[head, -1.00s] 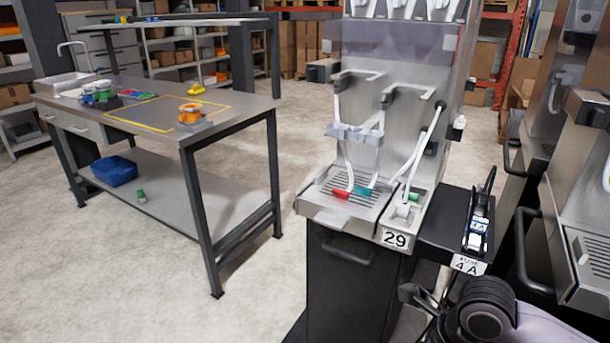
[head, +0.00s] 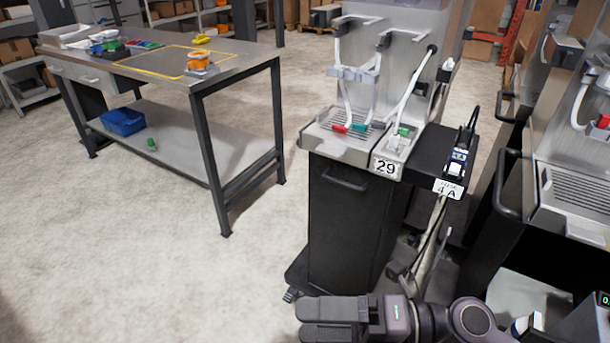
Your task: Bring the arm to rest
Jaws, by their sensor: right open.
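My right arm comes in at the bottom right of the head view. Its gripper (head: 312,317) points left across the bottom edge, low in front of the dispenser's dark cabinet. The jaws are open and I see nothing held between them. The dark fingers overlap in this view, so the gap is hard to see. My left gripper is not in view.
Dispenser 29 (head: 345,95) stands on a dark cabinet (head: 345,220), with a black side shelf (head: 432,150) labelled 4 A. More dispensers (head: 575,180) stand at right. A workbench (head: 235,68) with a blue bin (head: 123,122) below is at left. The floor at front left is clear.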

